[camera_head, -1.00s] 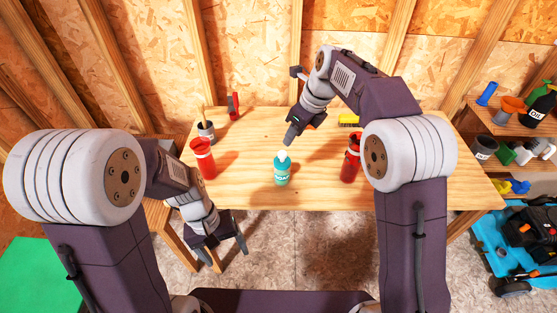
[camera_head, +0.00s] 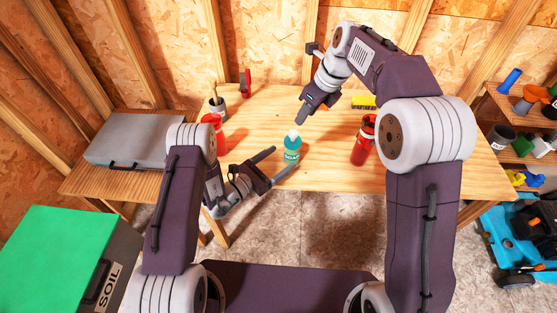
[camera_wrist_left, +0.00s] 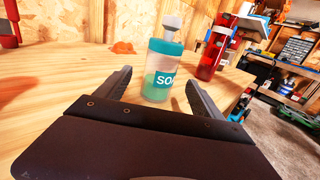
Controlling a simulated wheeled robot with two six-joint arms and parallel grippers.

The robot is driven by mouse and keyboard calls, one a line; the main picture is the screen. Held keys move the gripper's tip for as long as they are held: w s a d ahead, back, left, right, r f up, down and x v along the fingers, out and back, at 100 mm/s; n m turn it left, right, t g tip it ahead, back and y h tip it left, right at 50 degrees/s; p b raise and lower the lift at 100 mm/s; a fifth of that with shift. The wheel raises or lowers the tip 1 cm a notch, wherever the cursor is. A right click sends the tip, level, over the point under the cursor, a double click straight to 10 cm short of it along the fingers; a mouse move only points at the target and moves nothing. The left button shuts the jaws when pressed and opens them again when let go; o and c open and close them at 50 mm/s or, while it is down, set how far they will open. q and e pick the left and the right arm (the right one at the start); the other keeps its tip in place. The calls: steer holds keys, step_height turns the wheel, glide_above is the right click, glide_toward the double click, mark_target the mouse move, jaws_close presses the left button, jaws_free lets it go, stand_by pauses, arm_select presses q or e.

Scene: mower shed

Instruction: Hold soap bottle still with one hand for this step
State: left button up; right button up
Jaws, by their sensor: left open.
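The soap bottle (camera_head: 292,155) stands upright near the front edge of the workbench, teal with a pale cap. In the left wrist view the soap bottle (camera_wrist_left: 158,82) appears between the fingers, with its "SO" label partly visible. My left gripper (camera_head: 277,163) is open, its two fingers pointing at the bottle from the left and front. In the left wrist view my left gripper (camera_wrist_left: 153,92) shows a gap between the bottle and each finger. My right gripper (camera_head: 302,118) hangs over the bench behind the bottle, apart from it; its finger gap is not clear.
A red bottle (camera_head: 362,142) stands right of the soap and another red container (camera_head: 213,128) stands left. A cup with a brush (camera_head: 217,107), a yellow object (camera_head: 363,102) and a grey case (camera_head: 135,140) are on the workbench (camera_head: 255,110). An orange lump (camera_wrist_left: 122,48) lies behind the soap.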

mark_target(298, 146)
arm_select(q)
steer(key=x, duration=0.9)
steer(key=c, duration=1.6)
steer(key=shift+o, duration=0.2)
